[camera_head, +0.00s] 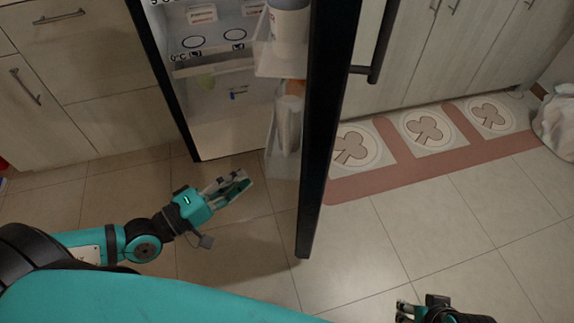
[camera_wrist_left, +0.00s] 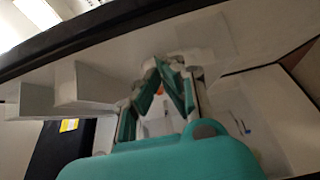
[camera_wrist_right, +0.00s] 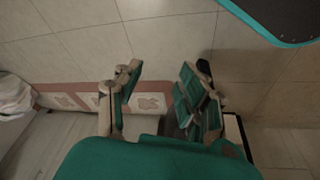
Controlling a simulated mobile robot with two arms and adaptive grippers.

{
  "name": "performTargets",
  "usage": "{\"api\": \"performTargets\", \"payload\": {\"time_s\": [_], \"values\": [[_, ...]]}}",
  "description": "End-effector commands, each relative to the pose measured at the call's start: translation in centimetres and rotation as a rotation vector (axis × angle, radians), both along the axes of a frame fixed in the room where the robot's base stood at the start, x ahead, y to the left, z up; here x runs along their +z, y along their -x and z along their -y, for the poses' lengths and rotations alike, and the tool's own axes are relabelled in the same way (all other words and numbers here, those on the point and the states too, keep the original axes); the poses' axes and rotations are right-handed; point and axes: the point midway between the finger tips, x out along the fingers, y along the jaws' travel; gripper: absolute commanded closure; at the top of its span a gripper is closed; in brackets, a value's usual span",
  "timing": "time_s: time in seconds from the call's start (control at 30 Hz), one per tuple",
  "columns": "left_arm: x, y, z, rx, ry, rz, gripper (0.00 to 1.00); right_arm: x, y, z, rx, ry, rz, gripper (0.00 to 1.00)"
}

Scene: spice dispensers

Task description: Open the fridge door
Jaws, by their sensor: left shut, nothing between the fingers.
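The fridge door (camera_head: 320,120) stands swung open in the head view, its dark edge toward me and its handle (camera_head: 378,45) on the outer right side. The white fridge interior (camera_head: 225,110) is exposed to the left of the door. My left gripper (camera_head: 243,180) is shut and empty, low in front of the opening, on the inner side of the door and apart from it. Its fingertips (camera_wrist_left: 170,65) meet in the left wrist view. My right gripper (camera_head: 405,308) is at the bottom right, partly cut off; its fingers (camera_wrist_right: 158,85) are spread and empty in the right wrist view.
Door shelves hold a container (camera_head: 288,20) and a bottle (camera_head: 288,120). Cabinets (camera_head: 90,60) stand left of the fridge and more (camera_head: 440,50) behind the door. A patterned mat (camera_head: 425,145) lies at the right, with a white bag (camera_head: 556,120) beyond. The tiled floor is clear.

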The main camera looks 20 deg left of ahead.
Motion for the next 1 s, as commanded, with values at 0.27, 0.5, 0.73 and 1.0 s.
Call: {"api": "performTargets", "payload": {"time_s": [0.27, 0.5, 0.73, 1.0], "values": [[0.3, -5.1, 3.2, 0.004, 0.011, 0.005, 1.0, 1.0, 0.3, 0.1, -0.001, 0.0, 0.005, 0.6], [0.3, -7.4, 6.3, 0.003, 0.011, -0.004, 1.0, -1.6, -0.6, -0.1, 0.001, 0.0, -0.011, 0.6], [0.1, -7.7, 8.1, 0.003, 0.005, -0.002, 1.0, -4.1, -1.0, -0.2, 0.002, 0.0, -0.022, 0.6], [0.0, -7.8, 8.4, 0.002, 0.003, -0.002, 1.0, -4.6, -1.1, -0.2, 0.003, 0.001, -0.022, 0.6]]}}
